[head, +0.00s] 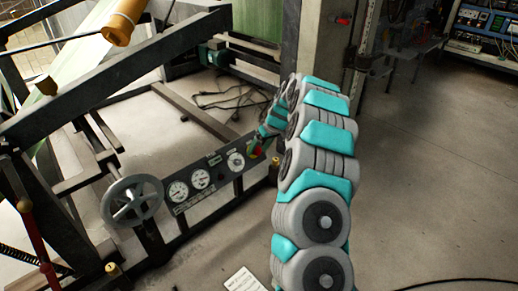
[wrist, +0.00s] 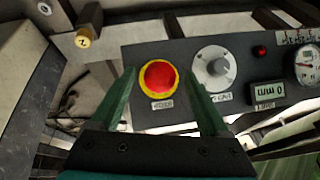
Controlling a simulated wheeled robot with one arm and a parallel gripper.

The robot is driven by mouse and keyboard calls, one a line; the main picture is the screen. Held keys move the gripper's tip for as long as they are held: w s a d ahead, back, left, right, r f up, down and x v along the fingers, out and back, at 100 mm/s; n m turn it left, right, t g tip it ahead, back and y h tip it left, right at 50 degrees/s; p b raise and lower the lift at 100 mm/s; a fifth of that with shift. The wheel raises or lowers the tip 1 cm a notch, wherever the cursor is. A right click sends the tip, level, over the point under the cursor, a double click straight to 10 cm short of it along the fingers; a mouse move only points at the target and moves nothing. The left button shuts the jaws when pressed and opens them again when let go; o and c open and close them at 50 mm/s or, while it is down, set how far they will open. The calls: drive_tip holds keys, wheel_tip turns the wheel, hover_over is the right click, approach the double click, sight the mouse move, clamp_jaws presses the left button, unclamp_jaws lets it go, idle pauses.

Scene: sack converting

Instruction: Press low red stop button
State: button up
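The red stop button (wrist: 160,77) is a round red cap in a yellow ring on a dark control panel (wrist: 230,108). In the wrist view it lies between the two green fingers of my gripper (wrist: 161,75), which are apart with nothing held. The button is centred in the gap, and I cannot tell how far the fingertips are from the panel. In the head view a bit of the red button (head: 257,151) shows at the right end of the low panel (head: 178,207), just below my gripper (head: 262,141), which partly hides it.
A grey knob (wrist: 215,68), a small red lamp (wrist: 260,51) and gauges sit beside the button. A handwheel (head: 132,201) stands left of the panel. A second red button (head: 343,20) is high on the post. The floor at right is mostly clear.

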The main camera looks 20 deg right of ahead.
clamp_jaws()
idle(0.4)
